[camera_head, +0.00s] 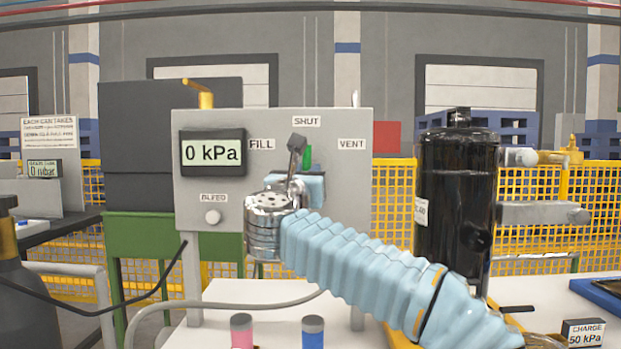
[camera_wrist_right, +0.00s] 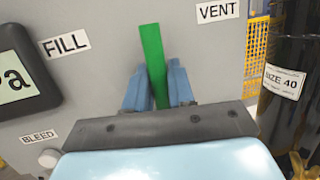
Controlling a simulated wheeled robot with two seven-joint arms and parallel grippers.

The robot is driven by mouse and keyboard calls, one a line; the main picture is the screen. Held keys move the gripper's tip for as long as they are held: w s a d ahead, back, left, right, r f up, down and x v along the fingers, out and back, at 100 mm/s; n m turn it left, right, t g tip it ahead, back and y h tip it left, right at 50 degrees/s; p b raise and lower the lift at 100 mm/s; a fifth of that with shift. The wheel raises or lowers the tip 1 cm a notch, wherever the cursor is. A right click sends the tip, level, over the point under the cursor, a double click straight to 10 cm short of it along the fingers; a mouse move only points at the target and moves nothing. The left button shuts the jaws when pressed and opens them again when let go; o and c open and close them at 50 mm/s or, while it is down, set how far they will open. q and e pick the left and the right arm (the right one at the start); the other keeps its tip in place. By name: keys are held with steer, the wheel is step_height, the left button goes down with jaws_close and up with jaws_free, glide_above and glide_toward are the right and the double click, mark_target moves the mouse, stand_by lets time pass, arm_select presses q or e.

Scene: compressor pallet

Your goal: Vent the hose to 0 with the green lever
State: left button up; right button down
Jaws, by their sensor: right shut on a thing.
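The green lever (camera_head: 307,154) is on a grey panel (camera_head: 345,200), mostly hidden behind my right gripper (camera_head: 300,180) in the head view. It stands about upright, below the SHUT label (camera_head: 306,121), between the FILL label (camera_head: 261,144) and the VENT label (camera_head: 352,144). In the right wrist view the lever (camera_wrist_right: 153,60) rises between the blue fingers of my right gripper (camera_wrist_right: 158,92), which is shut on it. The panel display (camera_head: 213,153) reads 0 kPa. My left gripper is not in view.
A white BLEED knob (camera_head: 212,216) is at the panel's lower left. A black cylinder (camera_head: 457,180) stands to the right. A grey hose (camera_head: 255,304) runs below the panel. Pink (camera_head: 241,331) and blue (camera_head: 313,331) items are at the front. A small CHARGE sign (camera_head: 584,333) reads 50 kPa.

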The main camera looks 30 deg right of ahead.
steer(key=shift+a+f, duration=0.1)
steer(key=shift+a, duration=0.05)
stand_by(0.3)
steer(key=c, duration=1.1)
jaws_free()
steer(key=shift+o, duration=0.2)
steer(key=b+v, duration=0.3)
steer(key=v, duration=1)
steer(key=shift+s+a+f, duration=0.2)
steer(key=shift+s, duration=0.05)
